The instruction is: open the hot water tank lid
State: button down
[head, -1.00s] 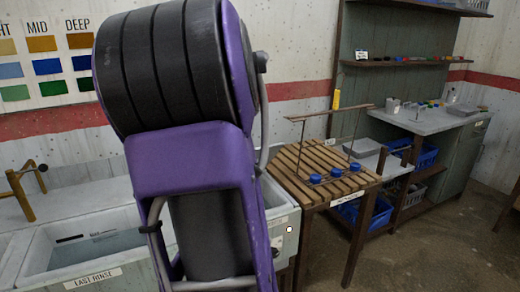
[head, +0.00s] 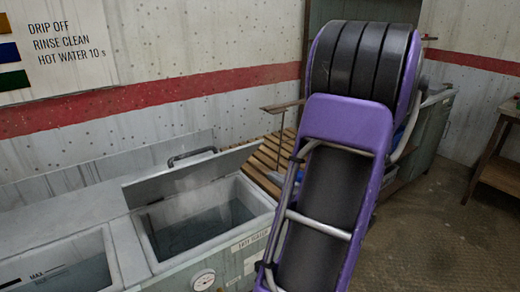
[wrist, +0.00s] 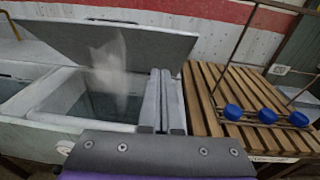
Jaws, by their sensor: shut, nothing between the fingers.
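The hot water tank (head: 262,197) is a pale basin with a labelled front and a round gauge, in the lower middle of the head view. Its grey lid (head: 205,172) stands tilted up along the back edge, with a dark handle (head: 190,156) on its upper side. The opening is uncovered and water shows inside. In the wrist view, the raised lid (wrist: 120,45) spans the upper left, with steam in front of it. My gripper (wrist: 160,80) is shut and empty, at the tank's right side near the slatted table. My arm hides it in the head view.
Another open basin (head: 60,275) adjoins on the left. On the right, a wooden slatted table (wrist: 245,95) carries several blue knobs (wrist: 233,112) and a thin upright frame. A wall sign (head: 60,45) hangs above. Open floor lies at the right.

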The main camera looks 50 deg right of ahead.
jog(key=h, duration=0.1)
send_near(247, 149)
notch_tip(247, 149, down, 3)
jog(key=w, duration=0.3)
jog(key=shift+w+d+r+m, duration=0.2)
jog(key=shift+w+d+r, duration=0.1)
jog(key=shift+w+r, duration=0.35)
jog(key=shift+w+d+r+m, duration=0.2)
jog(key=shift+w+d+r, duration=0.1)
jog(key=shift+w+r, duration=0.35)
